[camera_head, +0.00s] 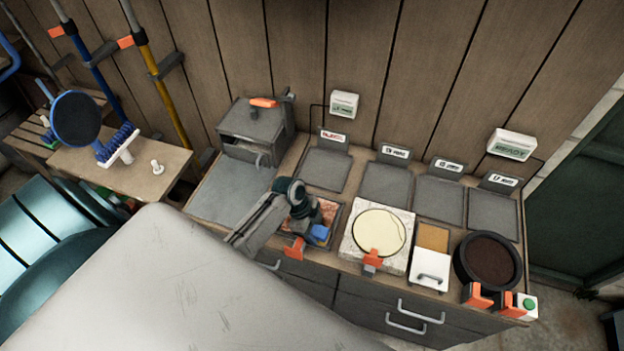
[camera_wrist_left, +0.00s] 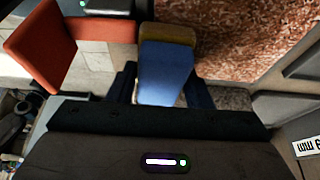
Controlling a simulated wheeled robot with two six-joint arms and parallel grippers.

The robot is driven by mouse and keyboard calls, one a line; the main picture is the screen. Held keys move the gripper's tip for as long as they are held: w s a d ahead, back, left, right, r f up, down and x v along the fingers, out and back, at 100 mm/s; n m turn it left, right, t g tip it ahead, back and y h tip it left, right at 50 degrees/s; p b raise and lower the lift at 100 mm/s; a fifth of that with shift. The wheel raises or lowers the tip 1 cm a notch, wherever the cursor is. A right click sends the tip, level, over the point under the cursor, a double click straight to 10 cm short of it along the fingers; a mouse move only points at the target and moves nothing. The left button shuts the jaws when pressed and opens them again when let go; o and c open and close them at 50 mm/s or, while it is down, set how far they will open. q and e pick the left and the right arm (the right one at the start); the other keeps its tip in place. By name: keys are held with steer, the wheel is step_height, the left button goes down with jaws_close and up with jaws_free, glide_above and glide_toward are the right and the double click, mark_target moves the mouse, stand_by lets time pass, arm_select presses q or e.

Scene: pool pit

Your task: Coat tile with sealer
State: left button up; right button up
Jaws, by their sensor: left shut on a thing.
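My left gripper (camera_head: 310,226) is shut on a blue block (camera_head: 321,232) with a yellow-brown end. The wrist view shows the block (camera_wrist_left: 166,68) between the dark fingers (camera_wrist_left: 163,92). A reddish-brown speckled tile (camera_head: 328,213) lies under and beside the gripper, partly hidden by it. The tile fills the upper right of the wrist view (camera_wrist_left: 240,40). I cannot tell whether the block touches it. Right of it a pale square slab (camera_head: 354,250) bears a cream disc (camera_head: 378,230). Which thing holds the sealer is not clear. My right gripper is not in view.
Orange clamps stand at the counter's front edge (camera_head: 295,250) (camera_head: 372,259). Grey labelled trays (camera_head: 386,184) line the back.

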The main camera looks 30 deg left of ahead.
arm_select(q)
steer(key=shift+w, duration=0.4)
steer(key=shift+w+a+b, duration=0.1)
steer(key=shift+w+b, duration=0.3)
steer(key=shift+w, duration=0.4)
steer(key=shift+w+a, duration=0.25)
steer(key=shift+w, duration=0.4)
steer(key=shift+w+a+b, duration=0.25)
steer(key=shift+w+b, duration=0.55)
steer(key=shift+w, duration=0.2)
steer(key=shift+w+a, duration=0.1)
steer(key=shift+w, duration=0.3)
steer(key=shift+w+a+f+b, duration=0.1)
steer(key=shift+w+a+b, duration=0.05)
steer(key=shift+w+b, duration=0.3)
steer(key=shift+w+a+b, duration=0.15)
steer(key=shift+w+b, duration=0.2)
steer(key=shift+w, duration=0.2)
steer(key=shift+w+a+b, duration=0.2)
steer(key=shift+w+b, duration=0.25)
steer(key=shift+w, duration=0.35)
steer(key=shift+w+a+b, duration=0.15)
steer(key=shift+w+b, duration=0.25)
steer(key=shift+w, duration=0.4)
steer(key=shift+w+a+b, duration=0.2)
steer(key=shift+w+b, duration=0.25)
steer(key=shift+w, duration=0.35)
steer(key=shift+r, duration=0.25)
